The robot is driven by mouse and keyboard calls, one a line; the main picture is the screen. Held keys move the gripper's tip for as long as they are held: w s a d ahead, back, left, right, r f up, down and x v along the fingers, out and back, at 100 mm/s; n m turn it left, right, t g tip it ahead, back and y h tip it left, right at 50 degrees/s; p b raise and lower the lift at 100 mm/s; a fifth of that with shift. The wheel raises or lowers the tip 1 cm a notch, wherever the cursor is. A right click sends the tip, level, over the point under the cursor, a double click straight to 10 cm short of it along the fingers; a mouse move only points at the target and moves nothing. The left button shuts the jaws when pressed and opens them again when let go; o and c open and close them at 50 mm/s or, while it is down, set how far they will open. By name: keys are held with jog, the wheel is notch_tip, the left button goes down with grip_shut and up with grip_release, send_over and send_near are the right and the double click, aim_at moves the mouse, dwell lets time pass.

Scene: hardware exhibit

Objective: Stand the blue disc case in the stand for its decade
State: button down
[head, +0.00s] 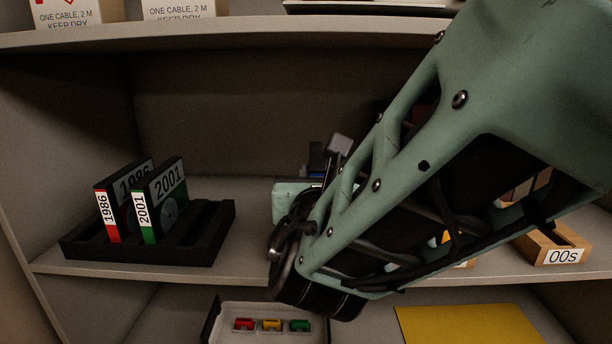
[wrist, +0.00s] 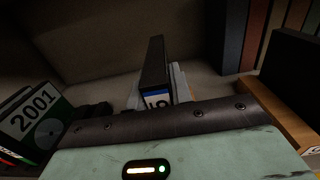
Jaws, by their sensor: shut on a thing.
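My gripper (wrist: 157,90) is shut on the blue disc case (wrist: 154,66), a dark upright case with a blue band and a white label. Only part of the label's digits shows, so its year cannot be read. In the head view a bit of the case's blue (head: 316,174) shows beyond my arm, above the middle shelf. A wooden stand marked 00s (head: 562,256) is on the right of that shelf. Another wooden stand is mostly hidden behind my arm. In the wrist view a wooden stand (wrist: 272,112) lies right of my gripper.
A black rack (head: 190,252) on the left holds a red 1986 case (head: 104,212) and a green 2001 case (head: 167,188). The upper shelf (head: 240,32) hangs above. A tray of small coloured pieces (head: 272,326) and a yellow sheet (head: 465,324) lie below.

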jog(key=shift+f, duration=0.15)
jog(key=shift+f+b, duration=1.2)
jog(key=shift+f, duration=0.05)
jog(key=c, duration=1.2)
grip_release()
jog(key=shift+o, duration=0.2)
jog(key=s+p, duration=0.2)
jog(key=s, duration=0.6)
jog(key=shift+a, duration=0.15)
